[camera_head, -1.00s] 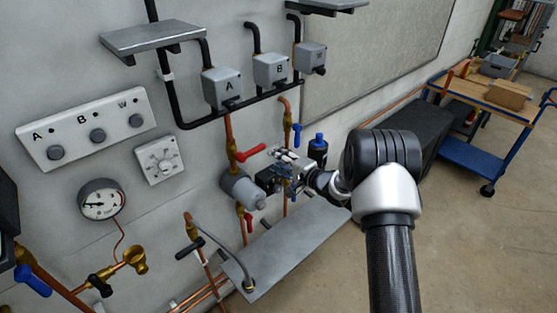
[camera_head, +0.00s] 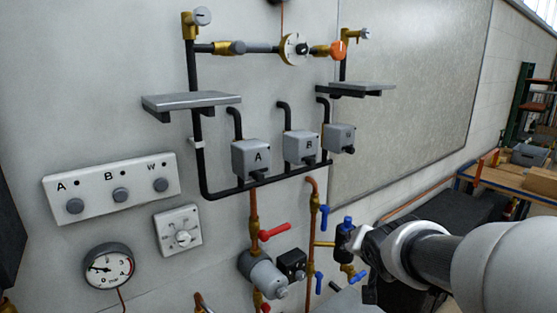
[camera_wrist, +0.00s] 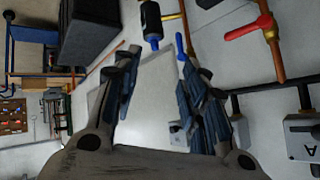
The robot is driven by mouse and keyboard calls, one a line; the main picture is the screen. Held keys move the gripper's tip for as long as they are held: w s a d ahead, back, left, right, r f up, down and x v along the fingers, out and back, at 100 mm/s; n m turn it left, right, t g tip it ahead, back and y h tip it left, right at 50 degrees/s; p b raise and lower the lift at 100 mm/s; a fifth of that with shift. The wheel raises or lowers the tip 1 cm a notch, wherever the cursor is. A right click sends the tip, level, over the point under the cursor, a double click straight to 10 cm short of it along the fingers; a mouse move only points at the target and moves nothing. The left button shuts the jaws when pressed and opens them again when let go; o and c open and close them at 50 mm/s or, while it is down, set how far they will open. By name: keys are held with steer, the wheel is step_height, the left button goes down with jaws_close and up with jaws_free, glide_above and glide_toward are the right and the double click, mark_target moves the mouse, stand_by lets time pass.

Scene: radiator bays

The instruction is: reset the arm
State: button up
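My arm (camera_head: 430,257) reaches in from the lower right in the head view, in front of the wall's pipework. My gripper shows in the wrist view (camera_wrist: 155,62), with its two dark fingers spread apart. Nothing is held between them; the pale wall shows through the gap. In the head view the fingers cannot be made out clearly, as the wrist and arm cover that area.
A red-handled valve (camera_head: 272,232), a grey pump (camera_head: 262,272) and a black-and-blue fitting (camera_head: 344,240) are near my wrist. Grey boxes A (camera_head: 252,158) and B (camera_head: 300,147) hang above. A blue-framed cart (camera_head: 505,178) stands at the right.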

steer(key=s+a+f+n+g+b, duration=0.1)
steer(key=s+f+n+g, duration=0.1)
steer(key=s, duration=0.8)
steer(key=s+a+f+n+g+b, duration=0.1)
steer(key=s+f, duration=0.3)
steer(key=s, duration=0.6)
steer(key=s+a+f+n+g+y+b, duration=0.1)
steer(key=s+a+f+n+g+b, duration=0.1)
steer(key=s, duration=0.8)
steer(key=shift+s+a+f+n+g+b, duration=0.25)
steer(key=shift+a+f+n+g+b, duration=0.1)
steer(key=shift+f+n+b, duration=0.4)
steer(key=shift+w+f, duration=0.1)
steer(key=shift+f, duration=0.05)
